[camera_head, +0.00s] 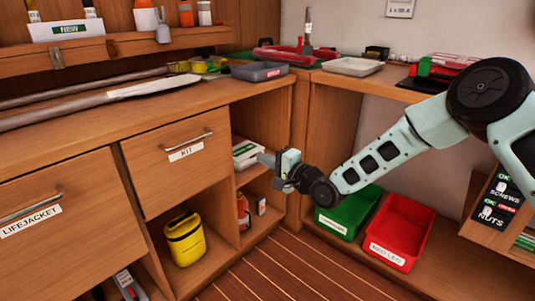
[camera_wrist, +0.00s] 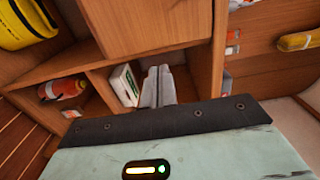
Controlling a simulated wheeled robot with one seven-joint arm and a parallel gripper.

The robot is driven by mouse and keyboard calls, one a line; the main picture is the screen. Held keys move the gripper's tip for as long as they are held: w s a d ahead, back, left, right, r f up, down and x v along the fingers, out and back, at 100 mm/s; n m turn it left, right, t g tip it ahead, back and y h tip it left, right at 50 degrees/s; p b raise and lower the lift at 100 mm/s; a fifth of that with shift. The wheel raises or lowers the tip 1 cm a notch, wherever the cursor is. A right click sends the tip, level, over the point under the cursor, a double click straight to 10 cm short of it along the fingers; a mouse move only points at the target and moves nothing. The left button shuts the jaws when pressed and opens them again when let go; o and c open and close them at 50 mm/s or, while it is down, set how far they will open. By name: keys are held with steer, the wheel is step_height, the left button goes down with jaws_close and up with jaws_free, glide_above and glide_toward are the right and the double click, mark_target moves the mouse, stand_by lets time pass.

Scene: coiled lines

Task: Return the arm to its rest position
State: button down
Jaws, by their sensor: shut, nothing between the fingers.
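My arm reaches in from the right in the head view, stretched toward the open shelves in the corner. My gripper (camera_head: 268,158) is at the mouth of the upper shelf compartment, beside a white and green box (camera_head: 243,150). In the wrist view my gripper (camera_wrist: 158,72) shows its two grey fingers together, with nothing between them. The white and green box (camera_wrist: 124,85) stands just left of the fingers there, and I see a gap between them. Whether the fingertips are inside the compartment is hard to tell.
A green bin (camera_head: 347,212) and a red bin (camera_head: 398,232) stand below my forearm. A yellow container (camera_head: 185,238) sits in the lower left cubby. The counter above holds a grey tray (camera_head: 259,72) and a pale tray (camera_head: 352,66). The kit drawer (camera_head: 176,160) is shut. Open floor lies in front.

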steer(key=s+r+n+g+h, duration=0.25)
steer(key=s+n+g, duration=0.2)
steer(key=s, duration=0.35)
steer(key=s+d+r+n+g+h, duration=0.15)
steer(key=s+d+n+h, duration=0.35)
steer(key=s, duration=0.6)
steer(key=s+d+n+g+h, duration=0.2)
steer(key=s+d+g, duration=0.1)
steer(key=s+d, duration=0.65)
steer(key=s+d+r+n+g+h, duration=0.15)
steer(key=s+d+n+h, duration=0.3)
steer(key=s, duration=0.75)
step_height(320, 180, up, 25)
steer(key=s+d+p, duration=0.1)
steer(key=p, duration=2.4)
steer(key=shift+s+r+m, duration=0.15)
steer(key=shift+s+m, duration=0.05)
steer(key=shift+m, duration=0.2)
steer(key=shift+g, duration=0.25)
